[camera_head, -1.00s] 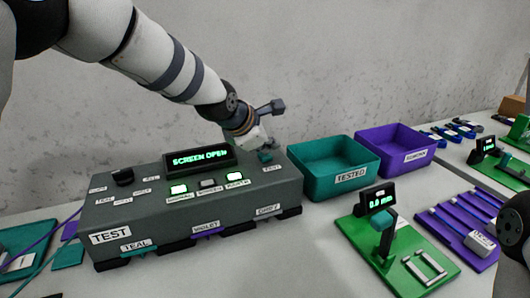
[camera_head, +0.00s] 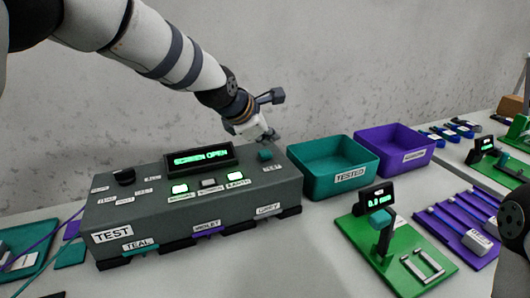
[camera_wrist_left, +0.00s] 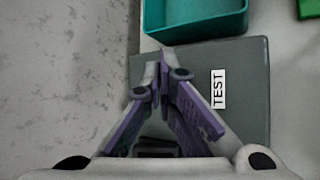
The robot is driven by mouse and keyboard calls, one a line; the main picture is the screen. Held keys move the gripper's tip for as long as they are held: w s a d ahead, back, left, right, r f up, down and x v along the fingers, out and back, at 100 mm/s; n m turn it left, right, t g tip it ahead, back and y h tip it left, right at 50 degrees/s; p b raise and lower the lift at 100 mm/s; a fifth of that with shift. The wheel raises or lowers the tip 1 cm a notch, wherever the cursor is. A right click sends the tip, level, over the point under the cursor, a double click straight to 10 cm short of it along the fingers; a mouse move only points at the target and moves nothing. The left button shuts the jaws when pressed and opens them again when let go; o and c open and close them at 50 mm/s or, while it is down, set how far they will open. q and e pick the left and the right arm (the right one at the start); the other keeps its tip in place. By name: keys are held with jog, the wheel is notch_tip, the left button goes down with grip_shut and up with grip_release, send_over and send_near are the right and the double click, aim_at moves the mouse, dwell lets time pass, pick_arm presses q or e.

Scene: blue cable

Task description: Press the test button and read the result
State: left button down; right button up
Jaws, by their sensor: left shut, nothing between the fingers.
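The grey tester box (camera_head: 120,212) stands on the table, labelled TEST on its front. Its tilted display (camera_head: 199,158) shows green text that reads SCREEN OPEN. The teal test button (camera_head: 265,155) sits at the box's back right, by a TEST label. My left gripper (camera_head: 270,137) is shut and empty, above the button and apparently clear of it. In the left wrist view its fingertips (camera_wrist_left: 160,76) meet over the box and the button is hidden. My right gripper is out of view.
A teal bin (camera_head: 312,178) labelled TESTED and a purple bin (camera_head: 371,157) stand right of the box. A green stand with a small display (camera_head: 378,198) and a purple rack (camera_head: 440,232) lie in front right. Front slots are labelled TEAL, VIOLET and GREY.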

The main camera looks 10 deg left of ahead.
aim_at(268, 153)
pick_arm(q)
jog(key=shift+r, duration=2.3)
